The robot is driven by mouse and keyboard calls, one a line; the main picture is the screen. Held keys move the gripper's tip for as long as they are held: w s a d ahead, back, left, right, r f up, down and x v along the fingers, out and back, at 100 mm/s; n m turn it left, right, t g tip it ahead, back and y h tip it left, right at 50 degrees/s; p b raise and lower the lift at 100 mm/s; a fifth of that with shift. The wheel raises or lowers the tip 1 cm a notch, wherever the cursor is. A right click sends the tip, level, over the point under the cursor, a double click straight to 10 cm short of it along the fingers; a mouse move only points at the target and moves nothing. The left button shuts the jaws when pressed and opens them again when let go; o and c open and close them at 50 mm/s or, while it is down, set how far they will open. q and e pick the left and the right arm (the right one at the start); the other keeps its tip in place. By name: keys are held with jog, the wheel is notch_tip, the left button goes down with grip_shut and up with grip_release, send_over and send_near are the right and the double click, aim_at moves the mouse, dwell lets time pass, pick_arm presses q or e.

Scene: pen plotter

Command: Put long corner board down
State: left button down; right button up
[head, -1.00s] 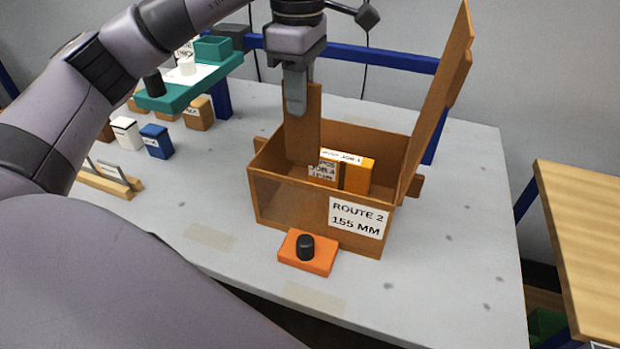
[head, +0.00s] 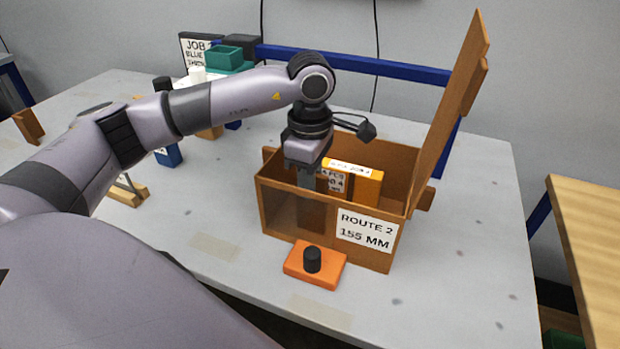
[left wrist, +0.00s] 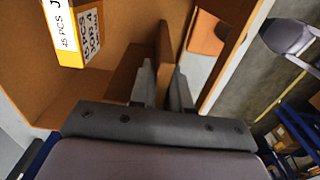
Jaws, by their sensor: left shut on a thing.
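The long corner board is a brown upright strip (left wrist: 165,50) between the fingers of my left gripper (left wrist: 162,88) in the left wrist view. In the head view my left gripper (head: 306,182) reaches down into the brown box (head: 384,257) labelled ROUTE 2 155 MM, near its front left part. It is shut on the board, which stands roughly upright inside the box. The gripper and front wall hide most of the board in the head view, so I cannot tell whether its lower end touches the floor. My right gripper is not in view.
An orange-yellow labelled block (head: 367,188) stands in the box beside my gripper. The box's lid (head: 450,115) is raised on the right. An orange base with a black knob (head: 325,272) sits in front. A blue rail (head: 400,69) runs behind. The table's right side is clear.

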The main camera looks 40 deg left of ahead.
pick_arm(q)
jog(key=c, duration=1.1)
grip_release()
jog(key=shift+f, duration=0.1)
notch_tip(320, 180, up, 12)
jog(key=shift+f, duration=0.15)
jog(key=shift+r, duration=0.35)
